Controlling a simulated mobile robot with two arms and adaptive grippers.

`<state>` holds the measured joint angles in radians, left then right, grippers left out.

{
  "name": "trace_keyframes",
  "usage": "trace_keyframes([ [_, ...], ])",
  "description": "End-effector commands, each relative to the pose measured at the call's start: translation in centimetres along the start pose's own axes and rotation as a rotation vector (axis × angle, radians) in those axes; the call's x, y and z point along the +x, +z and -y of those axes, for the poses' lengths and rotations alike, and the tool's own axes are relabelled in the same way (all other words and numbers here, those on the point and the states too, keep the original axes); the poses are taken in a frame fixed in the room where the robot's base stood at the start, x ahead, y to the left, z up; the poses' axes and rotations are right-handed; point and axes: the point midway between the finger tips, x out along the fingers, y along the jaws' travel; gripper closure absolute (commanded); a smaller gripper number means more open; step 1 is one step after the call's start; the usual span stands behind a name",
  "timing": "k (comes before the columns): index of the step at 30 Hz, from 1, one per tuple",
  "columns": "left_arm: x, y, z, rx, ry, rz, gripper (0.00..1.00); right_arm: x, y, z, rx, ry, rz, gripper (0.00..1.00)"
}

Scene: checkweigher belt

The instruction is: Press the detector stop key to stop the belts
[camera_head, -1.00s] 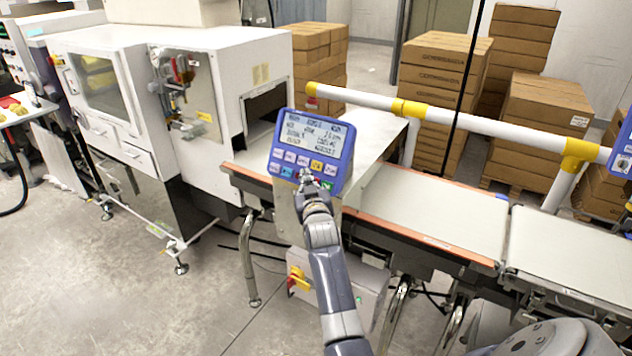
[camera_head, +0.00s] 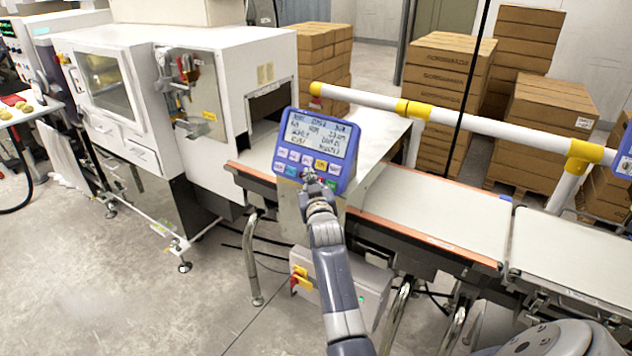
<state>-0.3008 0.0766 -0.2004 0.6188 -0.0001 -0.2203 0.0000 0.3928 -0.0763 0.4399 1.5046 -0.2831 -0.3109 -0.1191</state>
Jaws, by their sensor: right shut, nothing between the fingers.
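The detector's blue control panel (camera_head: 316,150) stands tilted beside the belt, with a lit screen (camera_head: 318,134) and rows of small coloured keys below it. My right gripper (camera_head: 312,177) is shut and empty, with its fingertips at the panel's lower key row. It covers part of that row, so which key lies under the tips, and whether they touch it, cannot be told. A light blue key (camera_head: 291,171) shows left of the tips and a green one (camera_head: 331,184) right of them. The pale belts (camera_head: 440,212) run to the right. My left gripper is out of view.
A white machine (camera_head: 210,100) with a tunnel opening stands behind and left of the panel. A white rail (camera_head: 480,125) with yellow joints runs above the belts. Boxes (camera_head: 445,90) are stacked behind. A grey box with a yellow-and-red switch (camera_head: 300,278) sits below.

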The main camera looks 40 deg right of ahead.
Motion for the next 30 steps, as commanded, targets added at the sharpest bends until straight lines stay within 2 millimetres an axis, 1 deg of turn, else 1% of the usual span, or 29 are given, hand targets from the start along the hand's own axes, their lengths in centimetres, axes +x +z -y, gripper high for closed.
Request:
trace_keyframes([
  [11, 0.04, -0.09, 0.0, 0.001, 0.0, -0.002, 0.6, 0.06, 0.06, -0.05, 0.0, 0.0, 0.0, 1.0],
  [19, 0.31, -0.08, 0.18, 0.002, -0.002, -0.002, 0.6, 0.62, 0.46, -0.44, 0.0, 0.0, 0.0, 1.0],
  [30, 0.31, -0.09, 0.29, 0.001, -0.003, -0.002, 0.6, 0.65, 0.46, -0.47, 0.0, 0.0, 0.0, 1.0],
])
